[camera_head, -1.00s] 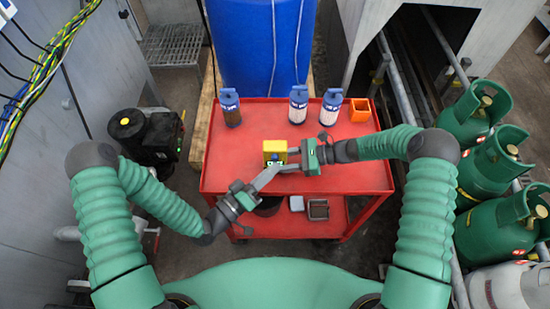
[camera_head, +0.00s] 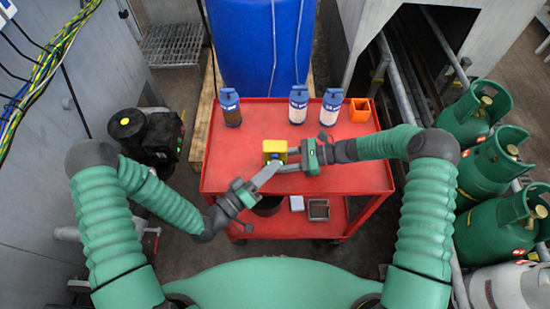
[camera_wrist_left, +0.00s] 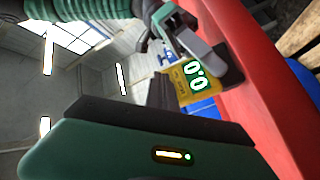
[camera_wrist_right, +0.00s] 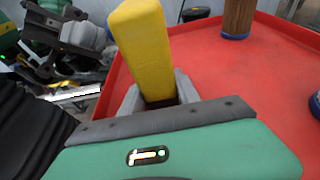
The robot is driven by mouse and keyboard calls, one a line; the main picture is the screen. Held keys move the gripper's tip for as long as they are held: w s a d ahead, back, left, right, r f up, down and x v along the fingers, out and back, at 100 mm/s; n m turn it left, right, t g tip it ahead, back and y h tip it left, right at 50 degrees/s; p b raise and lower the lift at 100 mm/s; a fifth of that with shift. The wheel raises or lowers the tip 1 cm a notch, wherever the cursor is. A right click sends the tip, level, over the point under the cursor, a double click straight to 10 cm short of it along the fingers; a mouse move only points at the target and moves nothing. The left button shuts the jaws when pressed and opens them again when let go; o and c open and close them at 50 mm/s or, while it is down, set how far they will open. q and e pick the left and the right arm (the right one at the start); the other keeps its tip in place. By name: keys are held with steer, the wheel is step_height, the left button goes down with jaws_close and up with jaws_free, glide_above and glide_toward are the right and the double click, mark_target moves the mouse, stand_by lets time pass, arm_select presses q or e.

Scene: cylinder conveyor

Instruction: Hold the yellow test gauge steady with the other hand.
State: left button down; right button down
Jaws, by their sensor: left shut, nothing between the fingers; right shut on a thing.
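The yellow test gauge (camera_head: 274,147) is upright above the near part of the red cart top. Its display reads 0.0 in the left wrist view (camera_wrist_left: 194,77). My right gripper (camera_head: 286,164) is shut on the gauge, coming from the right; the right wrist view shows the gauge's plain yellow side (camera_wrist_right: 143,45) between its fingers. My left gripper (camera_head: 270,172) is shut and empty, with its fingertips close to the near side of the gauge. I cannot tell whether they touch it.
A blue drum (camera_head: 260,45) stands behind. Green gas bottles (camera_head: 475,115) stand at the right.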

stand_by(0.3)
arm_select(q)
steer(key=shift+s, duration=0.85)
steer(key=s, duration=0.5)
stand_by(0.5)
arm_select(e)
steer(key=c, duration=0.8)
jaws_free()
